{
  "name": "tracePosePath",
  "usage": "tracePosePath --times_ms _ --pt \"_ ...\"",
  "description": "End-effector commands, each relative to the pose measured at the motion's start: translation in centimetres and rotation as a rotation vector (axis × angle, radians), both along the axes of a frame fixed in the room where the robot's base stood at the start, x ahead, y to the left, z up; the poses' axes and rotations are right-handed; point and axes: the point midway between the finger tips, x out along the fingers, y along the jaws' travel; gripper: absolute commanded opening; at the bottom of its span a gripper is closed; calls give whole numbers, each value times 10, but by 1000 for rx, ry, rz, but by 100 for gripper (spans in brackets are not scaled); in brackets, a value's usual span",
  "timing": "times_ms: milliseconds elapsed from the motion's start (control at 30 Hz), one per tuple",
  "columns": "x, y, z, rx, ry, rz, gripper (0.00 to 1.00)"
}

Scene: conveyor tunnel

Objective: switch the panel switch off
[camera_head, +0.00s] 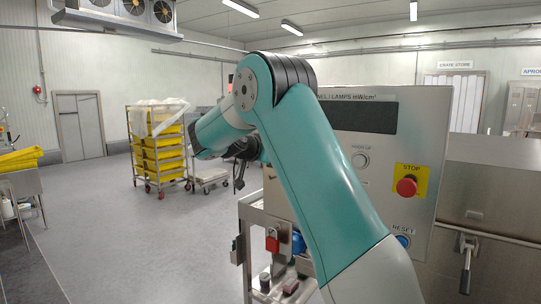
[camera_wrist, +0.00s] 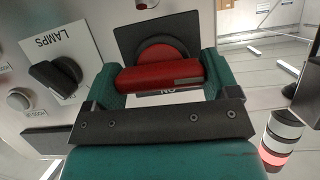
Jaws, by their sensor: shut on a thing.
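In the wrist view, the panel switch (camera_wrist: 160,75) has a red bar handle on a round red base, set on a dark square plate. The handle lies nearly level across the picture. My gripper (camera_wrist: 161,82) is shut on the handle, with one teal finger at each end. Letters on a white label just below the handle are partly covered. In the head view my arm crosses the panel (camera_head: 418,130), and the switch is not visible. The gripper there is small and dark beyond the forearm.
A black LAMPS knob (camera_wrist: 55,75) and a pale round button (camera_wrist: 19,99) sit left of the switch. A stack light (camera_wrist: 281,140) glows red at lower right.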

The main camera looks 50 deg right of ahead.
Motion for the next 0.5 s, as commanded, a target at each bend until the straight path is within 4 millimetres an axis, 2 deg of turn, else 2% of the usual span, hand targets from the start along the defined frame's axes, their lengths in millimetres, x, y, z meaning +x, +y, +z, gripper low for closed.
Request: tracePosePath --times_ms 500 --pt "0 0 0 -4 55 0 57"
